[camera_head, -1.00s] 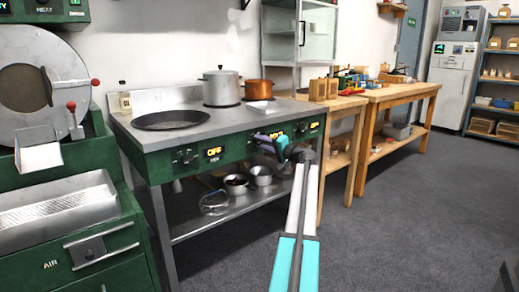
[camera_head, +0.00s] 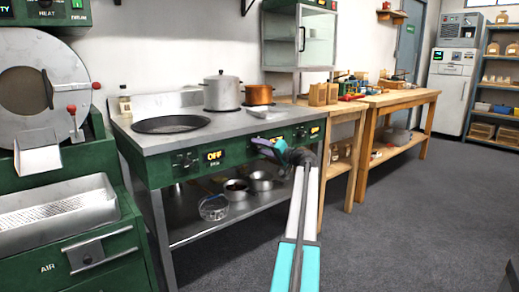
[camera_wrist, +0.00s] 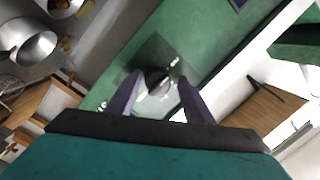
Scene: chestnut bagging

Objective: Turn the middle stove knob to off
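The stove (camera_head: 172,142) has a green front panel with knobs and lit displays. The left knob (camera_head: 187,160) is beside a display (camera_head: 215,157) reading OFF. The middle display (camera_head: 277,136) is mostly hidden by my gripper (camera_head: 262,147), which is at the middle of the panel. In the wrist view, a knob (camera_wrist: 160,82) with a pale bar sits between the two spread fingers of my gripper (camera_wrist: 159,78). The fingers are apart from each other, with gaps beside the knob. The right display (camera_head: 315,131) is lit, but too small to read.
A black pan (camera_head: 171,124), a steel pot (camera_head: 222,92) and a copper pot (camera_head: 259,94) stand on the stove. Bowls (camera_head: 237,188) sit on its lower shelf. A green machine (camera_head: 85,256) stands left, a wooden table (camera_head: 400,98) right. The floor ahead is clear.

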